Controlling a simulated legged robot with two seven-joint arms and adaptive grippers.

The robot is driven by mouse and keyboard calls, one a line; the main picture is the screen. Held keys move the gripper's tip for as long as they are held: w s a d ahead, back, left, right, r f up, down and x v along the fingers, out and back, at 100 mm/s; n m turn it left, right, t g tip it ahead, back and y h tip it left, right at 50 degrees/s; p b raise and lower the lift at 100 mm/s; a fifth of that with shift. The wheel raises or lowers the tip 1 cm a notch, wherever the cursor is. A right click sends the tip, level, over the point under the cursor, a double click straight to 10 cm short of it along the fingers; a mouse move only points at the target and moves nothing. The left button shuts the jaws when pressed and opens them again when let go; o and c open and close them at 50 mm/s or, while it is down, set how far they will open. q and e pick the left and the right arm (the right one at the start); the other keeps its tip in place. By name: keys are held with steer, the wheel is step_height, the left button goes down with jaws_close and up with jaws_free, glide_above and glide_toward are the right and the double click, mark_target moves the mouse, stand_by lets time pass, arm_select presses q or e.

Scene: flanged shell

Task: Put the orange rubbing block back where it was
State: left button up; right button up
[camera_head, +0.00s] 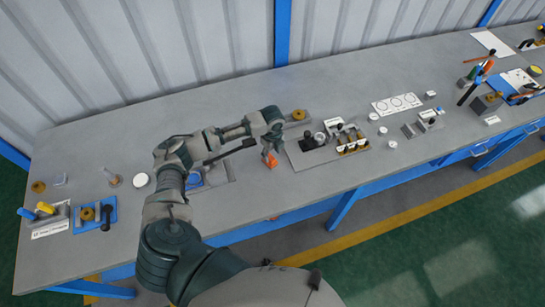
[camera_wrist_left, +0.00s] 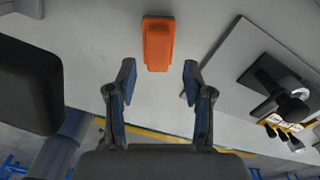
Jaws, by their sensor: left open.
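The orange rubbing block (camera_head: 272,162) lies on the grey workbench just below my left gripper (camera_head: 269,150) in the head view. In the left wrist view the orange block (camera_wrist_left: 157,43) lies flat on the bench, beyond and between the fingertips. My left gripper (camera_wrist_left: 160,78) is open and empty there, its two fingers apart and not touching the block. My right gripper is not in view.
A grey plate with a black-knobbed fixture (camera_head: 312,142) and several small parts stands right of the block. A dark plate with a blue item (camera_head: 194,181) lies left, partly behind my arm. The bench's front edge is close to the block.

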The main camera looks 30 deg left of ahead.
mark_target(271, 157)
arm_select(q)
step_height(271, 157, up, 8)
steer(key=shift+r, duration=0.2)
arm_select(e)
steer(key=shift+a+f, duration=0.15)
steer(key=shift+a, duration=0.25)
